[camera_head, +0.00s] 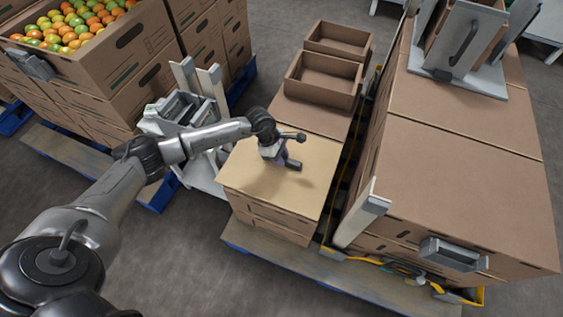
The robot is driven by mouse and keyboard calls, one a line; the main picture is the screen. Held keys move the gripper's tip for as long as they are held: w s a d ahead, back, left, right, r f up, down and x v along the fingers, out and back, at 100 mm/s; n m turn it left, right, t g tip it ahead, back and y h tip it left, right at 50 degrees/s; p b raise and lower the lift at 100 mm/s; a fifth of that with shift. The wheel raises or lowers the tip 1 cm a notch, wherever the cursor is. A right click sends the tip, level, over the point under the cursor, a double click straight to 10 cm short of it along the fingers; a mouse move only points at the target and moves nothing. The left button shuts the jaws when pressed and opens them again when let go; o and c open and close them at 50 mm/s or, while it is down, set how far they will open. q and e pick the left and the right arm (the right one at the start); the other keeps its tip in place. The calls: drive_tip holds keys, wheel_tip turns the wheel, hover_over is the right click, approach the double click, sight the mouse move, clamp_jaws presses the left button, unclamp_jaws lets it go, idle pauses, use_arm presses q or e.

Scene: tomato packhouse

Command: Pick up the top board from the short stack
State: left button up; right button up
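The short stack of brown cartons (268,219) stands on a wooden pallet in the middle of the view. A flat, lighter tan board (255,180) lies on top of it. My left gripper (296,151) is over the far right part of this board, with two dark finger tips apart and nothing seen between them. A soft shadow falls on the board below it. I cannot tell whether the gripper touches the board. The arm and gripper hide a little of the board's far edge. My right gripper is not in view.
Open empty cartons (324,80) stand behind the short stack. A taller carton stack (455,170) with grey brackets rises close on the right. Cartons of tomatoes (130,50) stand at the back left. A grey-white fixture (185,110) is left of the short stack. Floor at the front left is clear.

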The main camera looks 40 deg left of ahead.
use_arm(q)
clamp_jaws()
drive_tip(key=shift+r, duration=0.1)
